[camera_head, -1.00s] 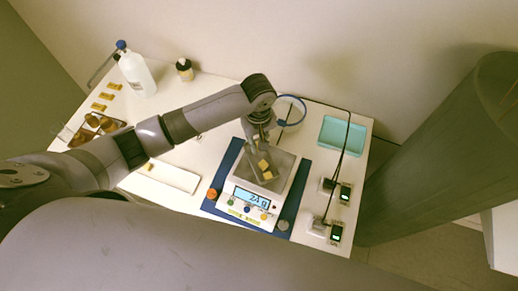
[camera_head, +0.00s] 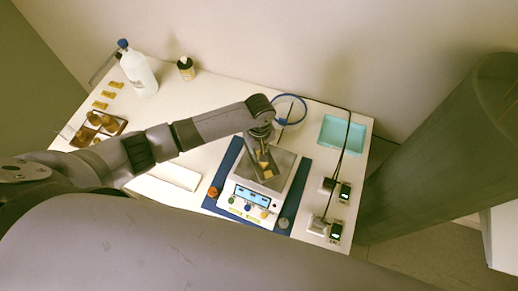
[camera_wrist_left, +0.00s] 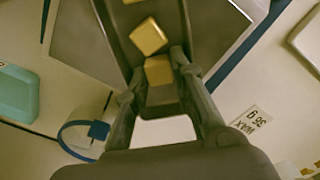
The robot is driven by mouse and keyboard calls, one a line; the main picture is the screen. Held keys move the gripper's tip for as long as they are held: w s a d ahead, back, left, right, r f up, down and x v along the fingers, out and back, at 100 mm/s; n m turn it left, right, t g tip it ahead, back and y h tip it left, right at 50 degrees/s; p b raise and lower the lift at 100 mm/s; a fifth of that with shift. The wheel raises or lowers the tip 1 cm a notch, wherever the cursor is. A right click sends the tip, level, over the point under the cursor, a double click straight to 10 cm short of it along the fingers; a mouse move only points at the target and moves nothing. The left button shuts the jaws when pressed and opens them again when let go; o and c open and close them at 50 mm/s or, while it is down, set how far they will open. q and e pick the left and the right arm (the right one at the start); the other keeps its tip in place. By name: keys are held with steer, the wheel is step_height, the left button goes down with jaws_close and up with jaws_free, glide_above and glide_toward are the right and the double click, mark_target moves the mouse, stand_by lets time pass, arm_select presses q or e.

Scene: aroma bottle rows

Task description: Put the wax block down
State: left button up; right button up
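My left gripper (camera_head: 262,157) reaches down over the scale (camera_head: 237,195). In the left wrist view its fingers (camera_wrist_left: 160,68) stand on either side of a yellow wax block (camera_wrist_left: 158,72) and appear closed on it. A second yellow wax block (camera_wrist_left: 148,37) lies just beyond in a dark tray (camera_wrist_left: 108,22) on the scale's pan; it also shows in the head view (camera_head: 267,174). The held block is close above or touching the tray; I cannot tell which. My right gripper is out of view.
A blue mat (camera_head: 293,201) lies under the scale. A teal tray (camera_head: 342,134) and small devices stand to its right, a blue ring (camera_head: 290,109) behind. A white bottle (camera_head: 138,72), a dark bottle (camera_head: 185,68), yellow bars (camera_head: 108,94) and a brown tray (camera_head: 82,139) are at left.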

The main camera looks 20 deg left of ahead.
arm_select(q)
steer(key=shift+o, duration=0.4)
steer(key=shift+r, duration=0.1)
steer(key=shift+r, duration=0.25)
step_height(320, 180, up, 12)
steer(key=b, duration=0.1)
steer(key=shift+f, duration=0.15)
steer(key=shift+f, duration=0.1)
